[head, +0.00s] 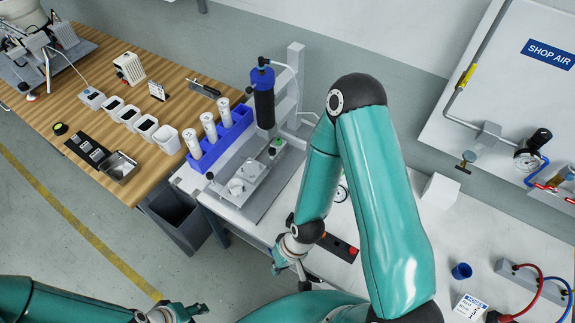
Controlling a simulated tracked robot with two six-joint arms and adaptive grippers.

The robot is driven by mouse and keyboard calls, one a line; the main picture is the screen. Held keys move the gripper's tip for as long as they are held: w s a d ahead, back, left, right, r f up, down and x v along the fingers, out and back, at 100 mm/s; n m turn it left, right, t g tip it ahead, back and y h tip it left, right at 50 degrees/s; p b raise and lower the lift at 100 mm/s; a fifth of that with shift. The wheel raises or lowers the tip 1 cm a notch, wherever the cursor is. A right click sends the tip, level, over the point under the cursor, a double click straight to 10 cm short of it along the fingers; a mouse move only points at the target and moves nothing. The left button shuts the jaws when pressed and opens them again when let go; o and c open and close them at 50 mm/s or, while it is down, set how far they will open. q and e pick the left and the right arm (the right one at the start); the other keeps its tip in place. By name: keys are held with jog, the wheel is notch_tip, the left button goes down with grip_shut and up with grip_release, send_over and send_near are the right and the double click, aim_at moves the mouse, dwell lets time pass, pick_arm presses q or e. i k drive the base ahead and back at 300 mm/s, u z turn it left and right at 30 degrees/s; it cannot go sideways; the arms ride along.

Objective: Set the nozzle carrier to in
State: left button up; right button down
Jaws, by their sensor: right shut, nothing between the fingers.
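A bench device stands on the white table in the head view: a grey upright column (295,75) carries a black cylinder with a blue cap (263,97). A light grey plate with small round fittings (238,184) lies below and left of the cylinder. I cannot tell for certain which part is the nozzle carrier or how it is set. My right gripper (279,268) is shut and empty, in front of the device near the table's front edge, apart from it. My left gripper (186,313) is at the bottom edge, partly cut off; its fingers are too small to judge.
A blue rack (219,139) with white cylinders stands left of the device. A wooden table (90,95) holds several white cups and a metal tray (119,166). A dark bin (178,218) stands below. A blue cup (461,271) and a shop air panel (490,70) are right.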

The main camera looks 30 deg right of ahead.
aim_at(272, 153)
jog(key=k, duration=0.85)
jog(key=u, duration=0.8)
jog(key=i, duration=1.5)
jog(key=z, duration=1.8)
